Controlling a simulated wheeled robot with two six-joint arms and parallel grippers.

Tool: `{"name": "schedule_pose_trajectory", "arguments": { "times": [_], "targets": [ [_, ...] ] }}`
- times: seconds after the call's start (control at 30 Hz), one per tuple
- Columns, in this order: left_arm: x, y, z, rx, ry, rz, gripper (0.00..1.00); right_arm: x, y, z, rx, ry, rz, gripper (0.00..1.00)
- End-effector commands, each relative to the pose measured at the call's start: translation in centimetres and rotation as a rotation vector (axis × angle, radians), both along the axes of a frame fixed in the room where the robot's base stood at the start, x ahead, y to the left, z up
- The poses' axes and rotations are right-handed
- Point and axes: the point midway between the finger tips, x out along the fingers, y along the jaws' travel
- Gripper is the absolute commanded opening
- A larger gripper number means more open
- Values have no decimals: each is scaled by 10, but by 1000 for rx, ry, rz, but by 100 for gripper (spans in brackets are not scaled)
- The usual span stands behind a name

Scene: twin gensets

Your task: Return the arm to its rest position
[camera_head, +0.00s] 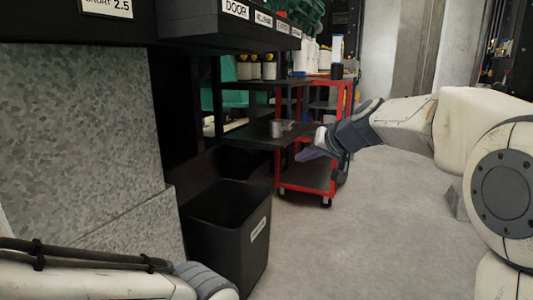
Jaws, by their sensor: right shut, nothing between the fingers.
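My right arm comes in from the right side. Its gripper (308,150) is shut and empty, pointing left in the air in front of the red cart and the dark shelf. My left arm shows at the bottom left, with cables along it and a grey joint at its end. The left gripper itself is out of the frame.
A black bin (228,228) with a white label stands on the floor at centre left. A red cart (309,178) with bottles and a dark shelf (262,137) with a metal cup (276,129) stand behind. A speckled grey block (80,140) fills the left. The grey floor (375,235) is clear.

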Motion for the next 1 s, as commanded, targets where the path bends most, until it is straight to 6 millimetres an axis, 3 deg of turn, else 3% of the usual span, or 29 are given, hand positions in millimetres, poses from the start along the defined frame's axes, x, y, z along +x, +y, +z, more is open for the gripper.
{"name": "schedule_pose_trajectory", "arguments": {
  "times": [0.03,0.1,0.2,0.3,0.4,0.6,0.67,1.0],
  "targets": [
    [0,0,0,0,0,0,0,-16,-9,-38,-44,78,-21,0],
    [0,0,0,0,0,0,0,-41,-21,-84,-108,173,-48,0],
    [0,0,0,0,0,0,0,-84,-39,-144,-203,298,-71,0],
    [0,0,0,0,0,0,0,-129,-55,-192,-290,401,-79,0],
    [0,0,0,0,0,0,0,-171,-67,-228,-361,480,-73,0],
    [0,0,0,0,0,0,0,-247,-84,-278,-473,598,-37,0],
    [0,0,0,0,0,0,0,-269,-88,-289,-501,629,-22,0],
    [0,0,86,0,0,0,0,-298,-28,-184,-556,626,190,0]
  ]
}}
